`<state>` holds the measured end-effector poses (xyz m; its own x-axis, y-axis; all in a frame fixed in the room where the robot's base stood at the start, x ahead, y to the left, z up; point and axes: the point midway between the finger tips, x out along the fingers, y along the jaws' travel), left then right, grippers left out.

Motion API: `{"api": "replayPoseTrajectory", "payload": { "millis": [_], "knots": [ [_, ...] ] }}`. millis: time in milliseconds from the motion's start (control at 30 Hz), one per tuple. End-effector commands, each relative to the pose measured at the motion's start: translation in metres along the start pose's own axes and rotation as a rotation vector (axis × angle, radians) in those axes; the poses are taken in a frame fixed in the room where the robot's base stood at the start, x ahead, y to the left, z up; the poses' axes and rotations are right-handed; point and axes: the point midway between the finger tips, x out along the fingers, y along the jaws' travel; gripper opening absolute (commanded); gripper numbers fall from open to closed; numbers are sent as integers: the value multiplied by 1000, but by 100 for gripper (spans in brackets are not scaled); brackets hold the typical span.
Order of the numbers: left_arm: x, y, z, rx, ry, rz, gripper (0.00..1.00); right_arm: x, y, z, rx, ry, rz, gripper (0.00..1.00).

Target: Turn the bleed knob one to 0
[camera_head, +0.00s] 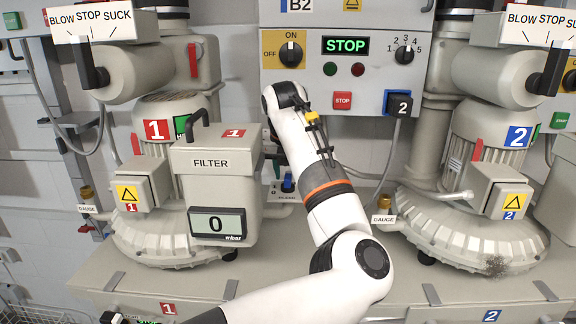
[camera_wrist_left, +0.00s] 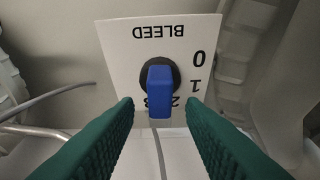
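The bleed knob is a blue lever on a black round base (camera_wrist_left: 160,92), on a white plate (camera_wrist_left: 130,50) marked BLEED. The plate appears upside down in the left wrist view, with 0, 1 and 2 along its right side. The lever points down in that picture, near the 2 and a partly hidden number. In the head view the blue knob (camera_head: 288,184) shows left of my white arm, beside the filter box. My left gripper (camera_wrist_left: 160,104) has two green fingers spread apart, one on each side of the lever, with gaps visible. My right gripper is out of view.
The filter box (camera_head: 210,163) with a display reading 0 stands left of the knob. A gauge (camera_head: 384,202) and blower 2 (camera_head: 470,230) lie right of my arm. A control panel (camera_head: 345,72) reading STOP is above. Grey cables run near the knob.

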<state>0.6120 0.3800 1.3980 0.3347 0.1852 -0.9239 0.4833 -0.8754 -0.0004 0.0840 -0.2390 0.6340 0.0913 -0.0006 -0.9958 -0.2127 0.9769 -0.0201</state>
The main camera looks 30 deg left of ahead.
Motion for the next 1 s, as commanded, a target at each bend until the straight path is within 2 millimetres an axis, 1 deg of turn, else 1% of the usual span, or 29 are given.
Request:
{"api": "replayPoseTrajectory", "payload": {
  "millis": [233, 400, 467, 767, 1000],
  "knots": [
    [1, 0, 0, -1, 1, 0, 36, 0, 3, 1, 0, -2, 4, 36],
    [1, 0, 0, -1, 0, 0, 9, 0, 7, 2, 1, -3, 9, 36],
    [1, 0, 0, -1, 0, 0, 0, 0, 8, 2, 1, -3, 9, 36],
    [1, 0, 0, -23, 1, -10, 0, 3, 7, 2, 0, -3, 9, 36],
    [2, -1, 0, -128, 2, -53, 0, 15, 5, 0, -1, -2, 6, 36]
  ]
}}
